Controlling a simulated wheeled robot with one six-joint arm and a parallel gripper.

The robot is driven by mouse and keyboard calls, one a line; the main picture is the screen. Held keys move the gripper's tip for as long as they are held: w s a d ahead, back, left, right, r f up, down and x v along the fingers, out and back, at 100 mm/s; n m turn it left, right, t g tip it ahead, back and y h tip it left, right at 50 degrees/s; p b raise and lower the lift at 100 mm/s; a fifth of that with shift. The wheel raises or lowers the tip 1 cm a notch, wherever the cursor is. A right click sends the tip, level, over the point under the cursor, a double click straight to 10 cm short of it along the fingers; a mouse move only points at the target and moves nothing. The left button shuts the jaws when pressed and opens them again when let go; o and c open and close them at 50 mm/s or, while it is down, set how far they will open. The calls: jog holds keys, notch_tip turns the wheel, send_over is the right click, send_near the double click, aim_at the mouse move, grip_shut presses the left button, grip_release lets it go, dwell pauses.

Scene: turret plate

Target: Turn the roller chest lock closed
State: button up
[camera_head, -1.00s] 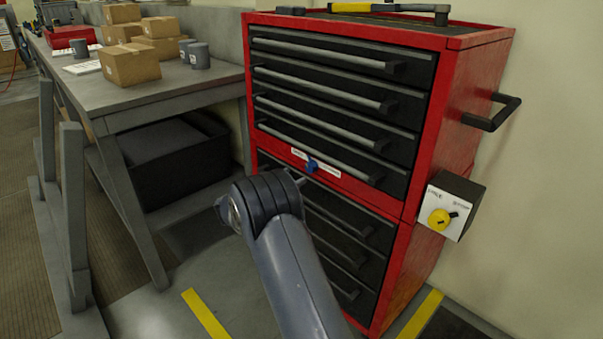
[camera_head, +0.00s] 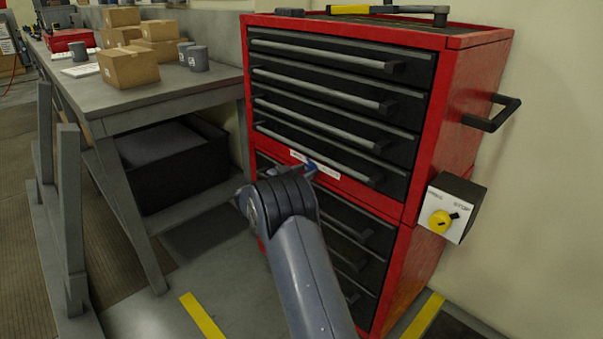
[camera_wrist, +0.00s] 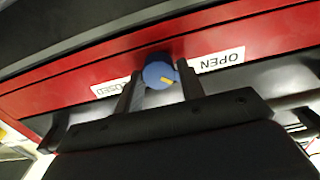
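The knob also shows in the head view (camera_head: 311,165), partly behind my arm. In the wrist view, an upside-down OPEN label (camera_wrist: 221,61) is right of the knob and a CLOSED label (camera_wrist: 110,88) is left, partly covered by a finger. My gripper (camera_wrist: 158,80) is open, with one finger on each side of the knob. I cannot tell whether either finger touches it.
Drawer handles (camera_head: 320,105) stick out above and below the lock. A box with a yellow switch (camera_head: 440,221) and a black side handle (camera_head: 492,112) are on the chest's right side. A workbench (camera_head: 150,98) with cardboard boxes stands left. Some floor is free in front.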

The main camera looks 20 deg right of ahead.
jog(key=c, duration=0.5)
jog(key=shift+m, duration=0.3)
jog(key=m+b, duration=0.1)
jog(key=m, duration=0.2)
jog(key=m+b, duration=0.1)
jog(key=m, duration=0.3)
jog(key=shift+b, duration=0.35)
jog(key=m+b, duration=0.3)
jog(key=m, duration=0.3)
jog(key=shift+a+m+b, duration=0.1)
jog(key=shift+m+b, duration=0.2)
jog(key=shift+m, duration=0.1)
jog(key=shift+r+m+b, duration=0.2)
jog(key=shift+m+b, duration=0.8)
jog(key=shift+m, duration=0.7)
